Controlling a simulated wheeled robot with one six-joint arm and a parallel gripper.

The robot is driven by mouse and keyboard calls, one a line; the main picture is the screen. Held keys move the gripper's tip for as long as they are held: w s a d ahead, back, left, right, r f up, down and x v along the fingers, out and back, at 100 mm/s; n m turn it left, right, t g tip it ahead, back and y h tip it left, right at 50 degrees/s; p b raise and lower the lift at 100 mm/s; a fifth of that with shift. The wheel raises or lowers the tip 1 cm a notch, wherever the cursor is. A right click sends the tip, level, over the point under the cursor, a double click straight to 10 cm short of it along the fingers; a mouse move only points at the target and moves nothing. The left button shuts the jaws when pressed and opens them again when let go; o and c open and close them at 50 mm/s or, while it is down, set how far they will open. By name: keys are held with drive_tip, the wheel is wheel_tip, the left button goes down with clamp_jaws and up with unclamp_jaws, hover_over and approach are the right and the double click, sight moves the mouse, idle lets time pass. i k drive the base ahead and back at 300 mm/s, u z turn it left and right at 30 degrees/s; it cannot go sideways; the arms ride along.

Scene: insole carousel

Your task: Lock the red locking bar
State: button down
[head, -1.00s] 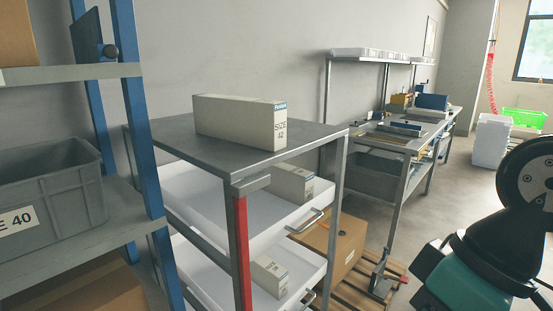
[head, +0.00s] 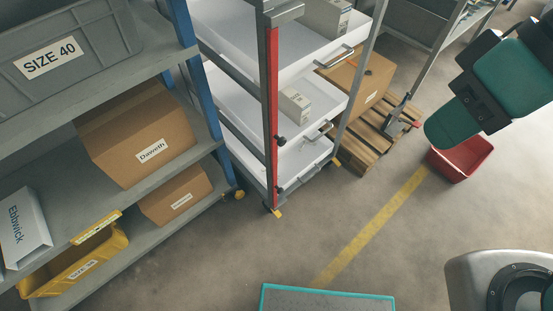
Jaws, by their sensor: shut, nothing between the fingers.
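The red locking bar (head: 273,100) is a long upright strip along the front left post of a grey drawer cart (head: 264,60). White drawers (head: 325,152) with metal handles are stacked to the right of the bar. I cannot tell whether the bar is locked. My gripper is out of view; only parts of my arm show at the right, well apart from the bar.
A blue-post shelf (head: 185,60) with boxes and bins stands left of the cart. A wooden pallet (head: 368,140) with a carton (head: 362,78) and a red bin (head: 462,158) are to the right.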

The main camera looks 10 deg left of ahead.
sight(272, 35)
drive_tip(key=z, duration=0.55)
drive_tip(key=i, duration=0.4)
drive_tip(key=u, duration=1.55)
